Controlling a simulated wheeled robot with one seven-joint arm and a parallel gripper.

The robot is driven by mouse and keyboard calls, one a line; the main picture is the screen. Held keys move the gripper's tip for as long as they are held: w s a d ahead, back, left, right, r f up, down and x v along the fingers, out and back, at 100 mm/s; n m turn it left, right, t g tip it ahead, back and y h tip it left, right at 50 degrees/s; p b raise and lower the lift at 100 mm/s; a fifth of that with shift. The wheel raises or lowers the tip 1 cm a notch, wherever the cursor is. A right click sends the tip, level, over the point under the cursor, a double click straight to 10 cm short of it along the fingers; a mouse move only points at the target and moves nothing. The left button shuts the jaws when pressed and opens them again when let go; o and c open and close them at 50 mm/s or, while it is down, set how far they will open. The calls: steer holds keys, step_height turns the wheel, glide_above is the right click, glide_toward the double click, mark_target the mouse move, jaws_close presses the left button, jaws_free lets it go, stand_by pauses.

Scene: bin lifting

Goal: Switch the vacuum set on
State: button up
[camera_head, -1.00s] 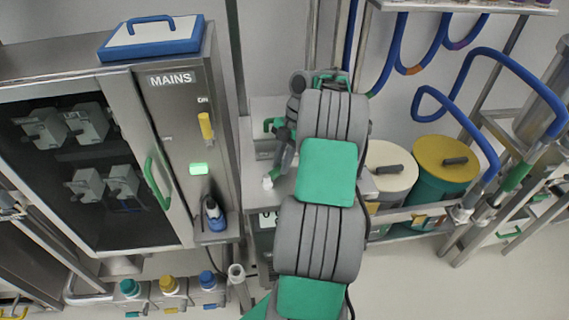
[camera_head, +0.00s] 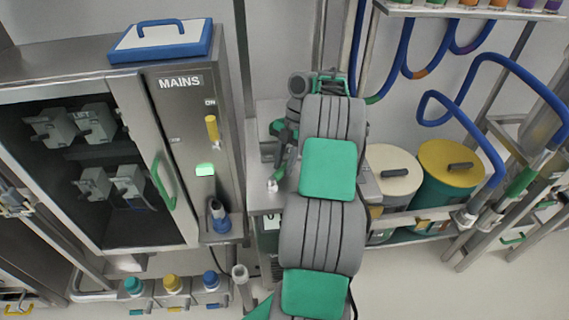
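I cannot clearly pick out the vacuum set; a grey unit (camera_head: 268,150) on the bench, left of my arm, is partly hidden by it. A small white-tipped part (camera_head: 272,186) stands on the bench in front of it. My gripper end (camera_head: 284,148) is dark and small beside this unit, partly covered by my arm; its fingers cannot be made out, nor whether it touches anything. On the steel cabinet to the left, marked MAINS, a yellow lever (camera_head: 212,130) sits below an ON label. A green lamp (camera_head: 205,169) below it is lit.
The steel cabinet (camera_head: 226,110) stands close left of my arm, with a green door handle (camera_head: 163,181). A cream-lidded drum (camera_head: 393,168) and a yellow-lidded drum (camera_head: 447,165) stand right. Blue hoses (camera_head: 488,58) hang above them. Floor is clear at lower right.

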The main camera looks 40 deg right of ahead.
steer(key=shift+o, duration=1.3)
steer(key=p+v, duration=0.7)
steer(key=shift+r, duration=0.15)
steer(key=shift+d+r+p, duration=0.2)
steer(key=shift+p, duration=0.4)
steer(key=shift+c, duration=0.2)
